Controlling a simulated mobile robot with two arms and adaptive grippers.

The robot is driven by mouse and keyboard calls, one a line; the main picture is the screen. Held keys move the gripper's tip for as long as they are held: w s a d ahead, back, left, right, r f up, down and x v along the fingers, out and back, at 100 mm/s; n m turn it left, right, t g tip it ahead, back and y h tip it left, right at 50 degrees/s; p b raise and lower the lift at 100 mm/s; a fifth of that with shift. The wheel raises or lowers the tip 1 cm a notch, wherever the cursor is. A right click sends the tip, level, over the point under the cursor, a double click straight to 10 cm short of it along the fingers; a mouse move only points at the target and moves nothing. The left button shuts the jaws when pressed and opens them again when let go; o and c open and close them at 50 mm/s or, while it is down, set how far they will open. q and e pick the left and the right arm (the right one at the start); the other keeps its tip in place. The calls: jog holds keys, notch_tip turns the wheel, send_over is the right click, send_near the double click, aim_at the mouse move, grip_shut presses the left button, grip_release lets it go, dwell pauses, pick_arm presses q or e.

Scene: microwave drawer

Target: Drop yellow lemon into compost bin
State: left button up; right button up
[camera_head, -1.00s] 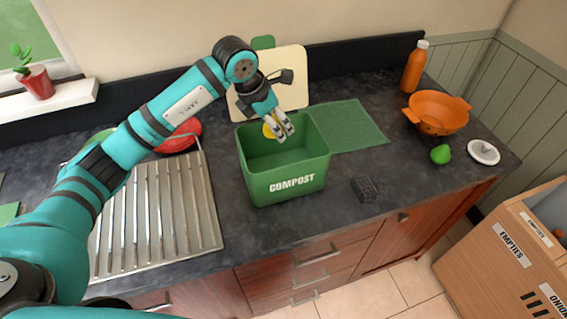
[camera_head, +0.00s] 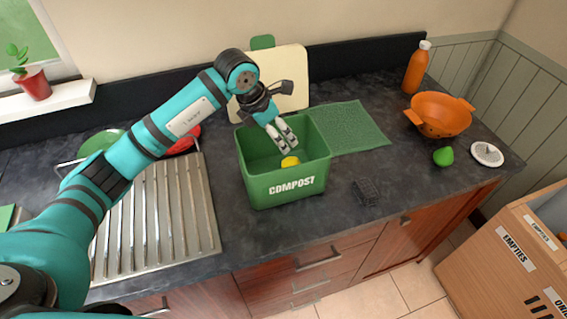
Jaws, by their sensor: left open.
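The green compost bin (camera_head: 256,185) stands upright on the dark counter, with the word COMPOST on its front. The yellow lemon (camera_head: 290,162) is within the bin's opening, just below my gripper's fingertips and apart from them as far as I can see. My left gripper (camera_head: 288,148) points down over the bin, open, with its fingertips at the opening. My right gripper is not in view.
A steel draining rack (camera_head: 155,215) lies left of the bin.

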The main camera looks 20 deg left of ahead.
pick_arm(q)
jog(key=v, duration=1.2)
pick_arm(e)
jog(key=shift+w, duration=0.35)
